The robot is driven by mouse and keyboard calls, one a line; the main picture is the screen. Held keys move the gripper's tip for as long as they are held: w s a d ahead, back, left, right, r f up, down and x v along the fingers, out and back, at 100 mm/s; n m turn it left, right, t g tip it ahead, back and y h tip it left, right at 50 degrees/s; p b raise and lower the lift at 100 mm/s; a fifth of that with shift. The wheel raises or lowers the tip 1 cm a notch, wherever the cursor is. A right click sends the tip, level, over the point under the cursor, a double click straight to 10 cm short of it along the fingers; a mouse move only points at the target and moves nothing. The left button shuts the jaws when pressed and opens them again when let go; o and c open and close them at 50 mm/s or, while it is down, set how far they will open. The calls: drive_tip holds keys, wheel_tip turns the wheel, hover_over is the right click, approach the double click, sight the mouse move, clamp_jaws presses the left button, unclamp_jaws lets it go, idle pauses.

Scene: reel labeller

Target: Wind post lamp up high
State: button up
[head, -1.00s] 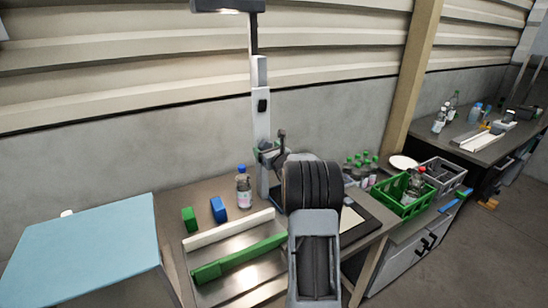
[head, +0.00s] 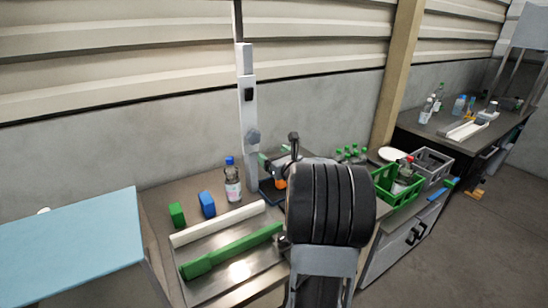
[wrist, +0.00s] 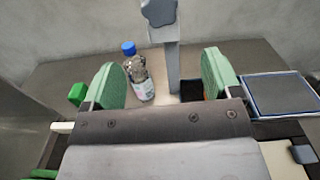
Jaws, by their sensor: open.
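The lamp post (head: 247,110) stands upright behind the bench, with a thin dark rod rising out of the top of the picture. The lamp head is out of view. A grey lobed knob (head: 252,137) sits on the front of the post. In the wrist view the knob (wrist: 160,12) is at the top edge, beyond my fingertips. My gripper (wrist: 160,82) is open, its two green fingers wide apart with nothing held between them. The post's lower part shows between the fingers, farther off. In the head view my arm hides most of the gripper.
A blue-capped bottle (head: 232,182) stands just left of the post. Blue (head: 207,205) and green (head: 177,215) blocks, a white bar (head: 218,224) and a green bar (head: 235,250) lie on the left. A green crate (head: 405,198) stands at right.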

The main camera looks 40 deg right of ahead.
sight(254, 138)
drive_tip(key=w+n+p, duration=0.1)
drive_tip(key=w+p, duration=0.1)
drive_tip(key=w, duration=0.2)
drive_tip(key=w+d+n+p, duration=0.1)
drive_tip(key=w+n+p, duration=0.1)
drive_tip(key=w, duration=0.3)
drive_tip(key=w+n+p, duration=0.2)
drive_tip(key=w, duration=0.3)
drive_tip(key=shift+w+d+r, duration=0.2)
drive_tip(key=shift+d+r, duration=0.15)
drive_tip(key=shift+r, duration=0.05)
drive_tip(key=shift+c, duration=0.4)
